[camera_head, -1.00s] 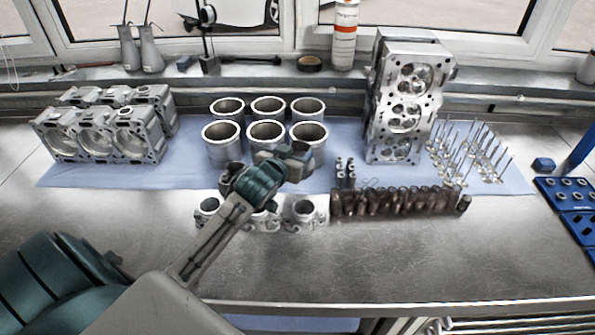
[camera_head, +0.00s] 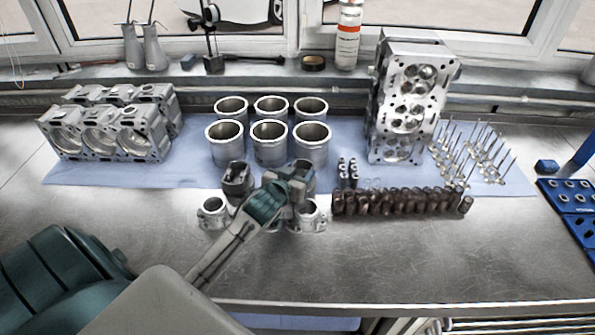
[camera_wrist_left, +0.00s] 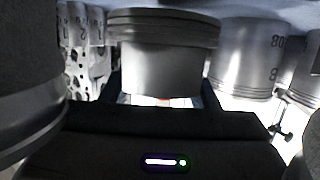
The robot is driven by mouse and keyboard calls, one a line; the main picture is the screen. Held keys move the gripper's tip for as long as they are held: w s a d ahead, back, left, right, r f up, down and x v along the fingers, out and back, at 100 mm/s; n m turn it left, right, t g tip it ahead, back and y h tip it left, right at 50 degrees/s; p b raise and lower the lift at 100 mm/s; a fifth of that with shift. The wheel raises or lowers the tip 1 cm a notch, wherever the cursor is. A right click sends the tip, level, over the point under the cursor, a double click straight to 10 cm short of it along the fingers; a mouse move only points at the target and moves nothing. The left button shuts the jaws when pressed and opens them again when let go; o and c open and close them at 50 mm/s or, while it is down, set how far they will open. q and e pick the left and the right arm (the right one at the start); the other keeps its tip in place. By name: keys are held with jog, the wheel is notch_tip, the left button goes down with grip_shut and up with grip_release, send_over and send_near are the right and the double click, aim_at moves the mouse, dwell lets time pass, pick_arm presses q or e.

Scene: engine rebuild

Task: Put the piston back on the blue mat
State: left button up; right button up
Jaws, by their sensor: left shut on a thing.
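My left gripper (camera_head: 299,184) is shut on a grey metal piston (camera_head: 303,167), mostly hidden behind the gripper in the head view. In the left wrist view the piston (camera_wrist_left: 163,58) fills the middle between the fingers, its ringed rim at the top. The blue mat (camera_head: 85,174) lies across the back of the bench under the engine parts. The held piston is near the mat's front edge; I cannot tell whether it touches the mat. Another piston-like part (camera_head: 237,179) stands to the left of the gripper. My right gripper is not in view.
Several cylinder liners (camera_head: 225,143) stand behind the gripper. Cast parts with round openings (camera_head: 213,211) sit in front of the mat. A row of dark springs (camera_head: 400,202) lies to the right, before the upright cylinder head (camera_head: 402,105). The front bench is clear.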

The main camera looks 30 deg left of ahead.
pick_arm(q)
jog(key=shift+f, duration=0.2)
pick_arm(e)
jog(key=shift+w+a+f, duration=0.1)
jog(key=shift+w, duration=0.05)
pick_arm(q)
jog(key=o, duration=1.5)
jog(key=shift+s+f, duration=0.1)
jog(key=shift+f, duration=0.05)
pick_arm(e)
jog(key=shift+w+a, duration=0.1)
pick_arm(q)
jog(key=shift+r, duration=0.7)
jog(key=b+v, duration=0.2)
jog(key=v, duration=0.8)
jog(key=shift+s+d, duration=0.1)
jog(key=shift+s, duration=0.35)
jog(key=shift+s+d+r, duration=0.1)
jog(key=shift+s+r, duration=0.15)
jog(key=shift+s, duration=0.2)
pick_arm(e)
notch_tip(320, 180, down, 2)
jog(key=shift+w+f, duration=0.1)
